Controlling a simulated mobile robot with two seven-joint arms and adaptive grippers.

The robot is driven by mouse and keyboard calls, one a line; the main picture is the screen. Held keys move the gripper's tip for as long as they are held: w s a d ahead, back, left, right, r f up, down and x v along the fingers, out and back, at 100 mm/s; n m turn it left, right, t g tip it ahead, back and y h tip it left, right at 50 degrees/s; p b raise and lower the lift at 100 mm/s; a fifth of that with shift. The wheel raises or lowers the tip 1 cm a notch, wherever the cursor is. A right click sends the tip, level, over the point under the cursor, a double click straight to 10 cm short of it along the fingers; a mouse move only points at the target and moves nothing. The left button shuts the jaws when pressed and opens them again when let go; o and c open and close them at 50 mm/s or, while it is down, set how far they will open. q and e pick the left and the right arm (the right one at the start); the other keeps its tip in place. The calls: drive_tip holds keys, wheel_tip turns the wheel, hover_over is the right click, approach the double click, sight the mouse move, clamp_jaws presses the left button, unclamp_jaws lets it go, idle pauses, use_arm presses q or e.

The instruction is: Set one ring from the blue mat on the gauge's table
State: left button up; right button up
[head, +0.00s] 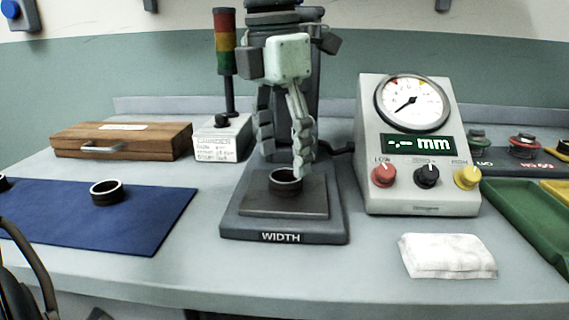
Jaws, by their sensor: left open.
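A dark ring (285,182) stands on the gauge's table (260,204), the flat plate on the base marked WIDTH. My left gripper (285,162) points down over this ring, its two pale fingers apart. The fingertips are close above the ring's rim; I cannot tell whether they touch it. Another dark ring (107,190) lies on the blue mat (140,222) at left. Part of a further ring (3,183) shows at the left picture edge.
The gauge readout (420,150) with a dial stands right of the plate, its display showing dashes. A white cloth (446,256) lies in front of it. A wooden case (120,140), a signal lamp (225,45) and a green tray (530,215) stand around. The front middle is clear.

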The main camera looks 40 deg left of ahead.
use_arm(q)
wheel_tip(320, 180, up, 9)
drive_tip(key=shift+s, duration=0.4)
use_arm(e)
drive_tip(key=shift+w+a+f, duration=0.15)
drive_tip(key=shift+a+f, duration=0.15)
drive_tip(key=shift+f, duration=0.5)
use_arm(q)
drive_tip(key=shift+a+f, duration=0.1)
drive_tip(key=shift+f, duration=0.05)
use_arm(e)
drive_tip(key=shift+w+d+r, duration=0.15)
drive_tip(key=shift+d+r, duration=0.1)
